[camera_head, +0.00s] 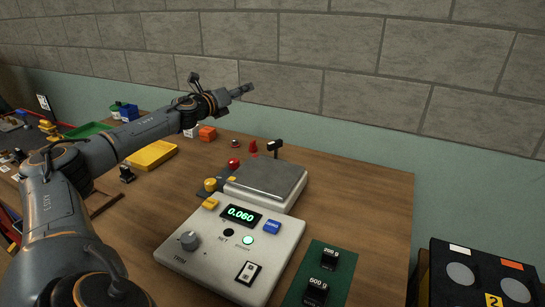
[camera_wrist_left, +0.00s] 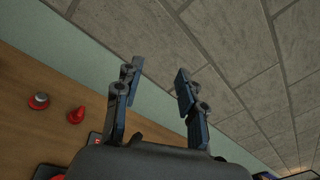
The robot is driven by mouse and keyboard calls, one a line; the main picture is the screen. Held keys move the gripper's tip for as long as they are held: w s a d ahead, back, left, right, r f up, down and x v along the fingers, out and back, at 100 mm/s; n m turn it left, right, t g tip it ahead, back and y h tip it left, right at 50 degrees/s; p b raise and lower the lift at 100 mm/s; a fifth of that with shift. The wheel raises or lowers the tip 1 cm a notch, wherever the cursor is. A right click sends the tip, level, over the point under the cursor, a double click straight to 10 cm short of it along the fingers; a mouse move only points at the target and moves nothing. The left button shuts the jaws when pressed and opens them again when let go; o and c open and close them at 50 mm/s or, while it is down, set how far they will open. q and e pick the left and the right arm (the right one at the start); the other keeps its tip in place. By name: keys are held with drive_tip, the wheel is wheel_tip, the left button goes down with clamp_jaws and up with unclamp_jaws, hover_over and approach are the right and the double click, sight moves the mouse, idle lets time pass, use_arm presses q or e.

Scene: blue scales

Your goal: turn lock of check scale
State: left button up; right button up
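The check scale has a pale front panel (camera_head: 275,248) with a green display reading 0.060 and a TRIM knob (camera_head: 189,240). Its metal pan (camera_head: 268,177) is bare. Behind the pan stands a black lever-like part (camera_head: 275,147); I cannot tell if it is the lock. A red knob (camera_head: 234,162) and a yellow knob (camera_head: 211,184) sit at the pan's left. My left gripper (camera_head: 243,91) is raised above and behind the scale, pointing right near the wall. In the left wrist view its fingers (camera_wrist_left: 156,82) are apart with nothing between them. My right gripper is not in view.
A red cone (camera_head: 253,147), also in the left wrist view (camera_wrist_left: 76,116), stands behind the scale. A green mat (camera_head: 323,278) with black weights lies front right. A yellow tray (camera_head: 152,155) and an orange block (camera_head: 207,133) lie left. The table's right strip is clear.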

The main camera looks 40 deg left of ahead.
use_arm(q)
drive_tip(key=s+d+f+m+g+h, duration=0.1)
drive_tip(key=s+d+f+m, duration=0.1)
drive_tip(key=f+m, duration=0.1)
drive_tip(key=s+d+f+m+g+h, duration=0.1)
drive_tip(key=s+d+f+m+h, duration=0.1)
drive_tip(key=d+f+m, duration=0.1)
drive_tip(key=s+d+f+m+g+h+b, duration=0.1)
drive_tip(key=s+d+f+m+g+h, duration=0.1)
drive_tip(key=f, duration=0.3)
drive_tip(key=shift+d+f+m, duration=0.2)
drive_tip(key=shift+f+m, duration=0.05)
drive_tip(key=shift+m, duration=0.55)
drive_tip(key=p, duration=0.3)
approach(274, 141)
drive_tip(key=shift+w+d+f, duration=0.1)
drive_tip(key=shift+w+d, duration=0.05)
drive_tip(key=shift+w, duration=0.3)
drive_tip(key=shift+w+d+f, duration=0.1)
drive_tip(key=shift+w+d, duration=0.1)
drive_tip(key=shift+w, duration=0.3)
drive_tip(key=p+x, duration=0.2)
drive_tip(key=x, duration=0.6)
drive_tip(key=shift+s+f, duration=0.15)
drive_tip(key=shift+f, duration=0.05)
drive_tip(key=shift+w+f, duration=0.2)
drive_tip(key=shift+w, duration=0.2)
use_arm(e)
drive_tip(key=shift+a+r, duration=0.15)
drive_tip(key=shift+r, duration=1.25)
